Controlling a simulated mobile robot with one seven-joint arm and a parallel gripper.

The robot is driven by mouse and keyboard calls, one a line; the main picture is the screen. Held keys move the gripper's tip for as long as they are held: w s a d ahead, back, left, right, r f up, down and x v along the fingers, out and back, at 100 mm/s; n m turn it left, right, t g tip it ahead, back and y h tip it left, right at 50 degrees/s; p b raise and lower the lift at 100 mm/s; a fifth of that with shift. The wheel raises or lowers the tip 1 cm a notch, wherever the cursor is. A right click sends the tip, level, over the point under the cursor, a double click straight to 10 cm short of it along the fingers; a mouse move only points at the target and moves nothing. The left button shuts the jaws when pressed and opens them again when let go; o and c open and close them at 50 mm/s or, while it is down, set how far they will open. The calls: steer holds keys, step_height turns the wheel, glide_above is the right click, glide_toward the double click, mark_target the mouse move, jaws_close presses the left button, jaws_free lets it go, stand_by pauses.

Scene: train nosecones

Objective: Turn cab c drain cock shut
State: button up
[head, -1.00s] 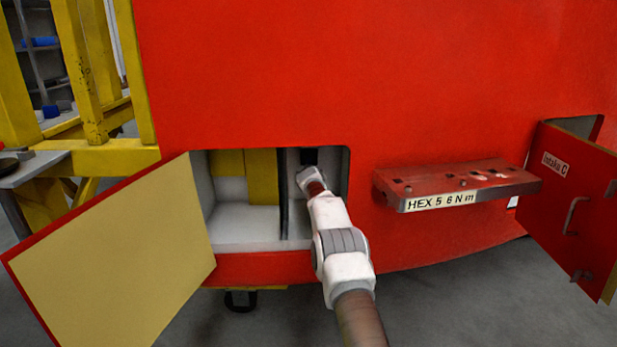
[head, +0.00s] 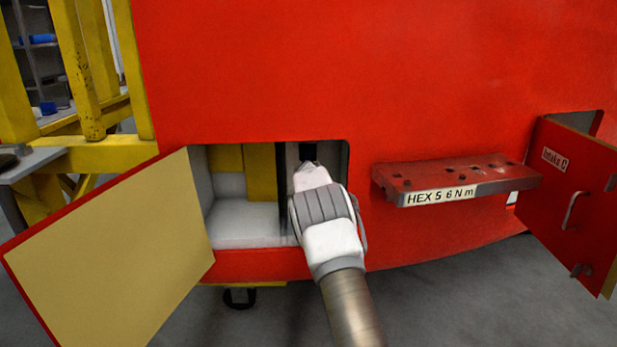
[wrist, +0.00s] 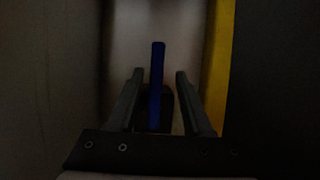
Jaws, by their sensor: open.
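A blue lever (wrist: 156,90), likely the drain cock's handle, stands upright in the dim wrist view. My gripper (wrist: 160,74) is open, with one finger on each side of the lever. A gap shows on both sides, so the fingers do not appear to touch it. In the head view my arm reaches into the right bay of the open compartment (head: 230,224) in the red nosecone (head: 400,70). My arm hides the lever and gripper there.
The bay is narrow, with a grey wall (wrist: 50,80) on the left and a yellow strip (wrist: 217,60) on the right in the wrist view. An open door (head: 120,250) hangs left, a red ledge (head: 450,180) juts out right, and another door (head: 575,205) stands open beyond.

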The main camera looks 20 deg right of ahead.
steer(key=v, duration=1.3)
steer(key=shift+s+d, duration=0.1)
steer(key=shift+d, duration=0.05)
steer(key=s+r+m+g, duration=0.2)
steer(key=s+r, duration=0.3)
steer(key=s, duration=0.5)
steer(key=s+a+n+g+y, duration=0.15)
steer(key=s+a, duration=0.35)
steer(key=s, duration=0.8)
steer(key=s+a+n+g+y, duration=0.15)
steer(key=s+a, duration=0.35)
steer(key=s, duration=0.8)
steer(key=s+a+n+g+y, duration=0.15)
steer(key=s+a, duration=0.25)
steer(key=s, duration=0.9)
step_height(320, 180, up, 24)
steer(key=s+n+p, duration=0.1)
steer(key=p, duration=2.2)
steer(key=shift+s+a+f+g, duration=0.2)
steer(key=shift+a+f+g, duration=0.05)
steer(key=shift+a+g, duration=0.1)
steer(key=shift+a+h, duration=0.1)
steer(key=shift+h, duration=0.15)
